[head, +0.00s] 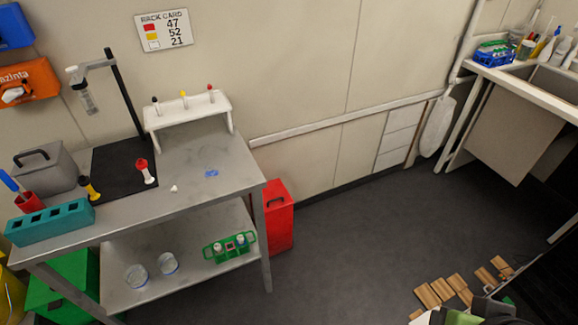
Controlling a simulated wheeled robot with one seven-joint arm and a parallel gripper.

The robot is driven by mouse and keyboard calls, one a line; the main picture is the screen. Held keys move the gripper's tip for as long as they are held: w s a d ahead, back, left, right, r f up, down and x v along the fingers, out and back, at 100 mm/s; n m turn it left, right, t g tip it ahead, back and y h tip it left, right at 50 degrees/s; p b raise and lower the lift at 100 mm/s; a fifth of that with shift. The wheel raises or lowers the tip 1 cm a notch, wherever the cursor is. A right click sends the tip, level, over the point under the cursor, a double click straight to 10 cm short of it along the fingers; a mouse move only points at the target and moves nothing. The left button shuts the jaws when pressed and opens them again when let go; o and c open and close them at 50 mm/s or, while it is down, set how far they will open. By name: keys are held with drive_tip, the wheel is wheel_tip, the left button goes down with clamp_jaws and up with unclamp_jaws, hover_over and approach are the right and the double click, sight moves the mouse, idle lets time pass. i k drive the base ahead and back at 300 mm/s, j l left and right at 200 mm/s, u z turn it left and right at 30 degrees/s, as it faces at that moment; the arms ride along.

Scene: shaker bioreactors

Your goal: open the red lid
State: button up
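A red bin (279,221) stands on the floor against the wall, just right of the metal bench. Its red lid (273,191) appears to lie flat and shut on top, with a dark handle-like mark on it. The bench leg hides part of the bin's left side. I see no gripper fingers. A grey and green part at the bottom right edge is cut off, and I cannot tell whether it is mine.
The metal bench (200,160) holds a black stand, a white rack (187,110), a teal block (50,222) and small red and yellow pieces. Its lower shelf holds glass dishes and a green rack (229,246). Wooden pieces (442,291) lie bottom right. The middle floor is clear.

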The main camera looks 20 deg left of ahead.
sight(276, 196)
drive_tip(key=i+u, duration=0.2)
drive_tip(key=i, duration=0.3)
drive_tip(key=i+u, duration=0.2)
drive_tip(key=i, duration=0.3)
drive_tip(key=i+l+u, duration=0.2)
drive_tip(key=i, duration=0.3)
drive_tip(key=i+l+u, duration=0.15)
drive_tip(key=i, duration=0.35)
drive_tip(key=i+l+u, duration=0.2)
drive_tip(key=i+l, duration=0.15)
drive_tip(key=i+u, duration=0.1)
drive_tip(key=u, duration=0.9)
drive_tip(key=i+l+u, duration=0.1)
drive_tip(key=u, duration=0.35)
drive_tip(key=l+u, duration=0.1)
drive_tip(key=u, duration=0.4)
drive_tip(key=i+l+u, duration=0.1)
drive_tip(key=u, duration=0.4)
drive_tip(key=l+u, duration=0.2)
drive_tip(key=u, duration=1.8)
